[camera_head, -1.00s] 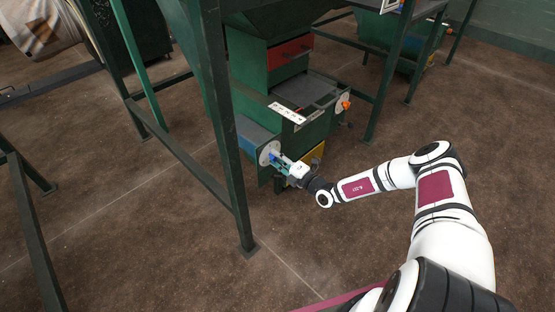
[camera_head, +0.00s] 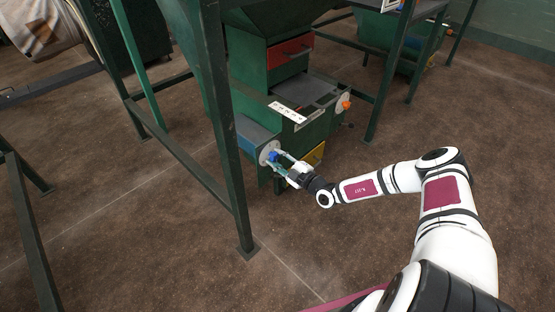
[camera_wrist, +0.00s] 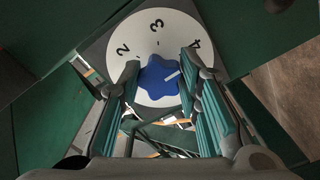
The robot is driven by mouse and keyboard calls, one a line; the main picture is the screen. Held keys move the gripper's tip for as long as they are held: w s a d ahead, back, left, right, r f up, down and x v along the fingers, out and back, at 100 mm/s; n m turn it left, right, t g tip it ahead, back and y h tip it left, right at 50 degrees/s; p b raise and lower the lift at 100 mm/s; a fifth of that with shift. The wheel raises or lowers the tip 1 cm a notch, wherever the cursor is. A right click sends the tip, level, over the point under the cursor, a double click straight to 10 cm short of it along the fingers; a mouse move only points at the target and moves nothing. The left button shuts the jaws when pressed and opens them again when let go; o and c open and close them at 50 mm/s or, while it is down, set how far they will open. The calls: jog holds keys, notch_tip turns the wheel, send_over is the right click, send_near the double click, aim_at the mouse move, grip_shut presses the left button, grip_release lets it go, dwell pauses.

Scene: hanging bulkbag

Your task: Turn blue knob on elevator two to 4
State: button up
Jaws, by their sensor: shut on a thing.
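The blue knob (camera_wrist: 158,78) sits in the middle of a round white dial (camera_wrist: 118,66) marked 2, 3 and 4 in the wrist view. A white line on the knob points to the right and slightly up, on the side of the 4 (camera_wrist: 196,44). My gripper (camera_wrist: 162,82) has one finger on each side of the knob and is shut on it. In the head view, my gripper (camera_head: 278,160) reaches the blue knob (camera_head: 272,156) on the white dial (camera_head: 264,150) at the machine's lower left side.
The green machine (camera_head: 315,131) has a red panel (camera_head: 290,52) and an orange knob (camera_head: 346,105) on another white dial. A dark green frame post (camera_head: 226,130) stands left of the dial. Brown floor (camera_head: 330,240) is open in front.

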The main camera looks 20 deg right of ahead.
dwell(0.3)
jog(key=o, duration=1.2)
jog(key=shift+c, duration=0.2)
jog(key=v, duration=1.2)
